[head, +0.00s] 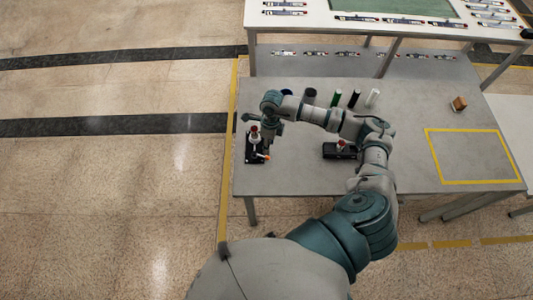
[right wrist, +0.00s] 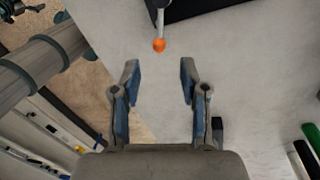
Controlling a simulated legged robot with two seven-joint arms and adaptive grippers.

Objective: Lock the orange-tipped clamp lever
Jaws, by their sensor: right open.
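The clamp (head: 254,148) stands at the left end of the grey table, on a dark base with a red-topped part. Its lever ends in an orange tip (head: 266,157). In the right wrist view the orange tip (right wrist: 159,45) is at the top middle, on a thin grey lever (right wrist: 160,20) by the black base (right wrist: 205,8). My right gripper (right wrist: 160,78) is open and empty. The tip lies ahead of the gap between its fingers, apart from both. In the head view my right gripper (head: 266,136) is close to the clamp and partly covers it. My left gripper is not in view.
A second dark device (head: 338,152) sits to the right, partly behind my arm. Green (head: 336,98), black and white cylinders stand behind my forearm. A small brown block (head: 459,104) and a yellow-outlined area (head: 470,182) are at the right. The table's left edge is near the clamp.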

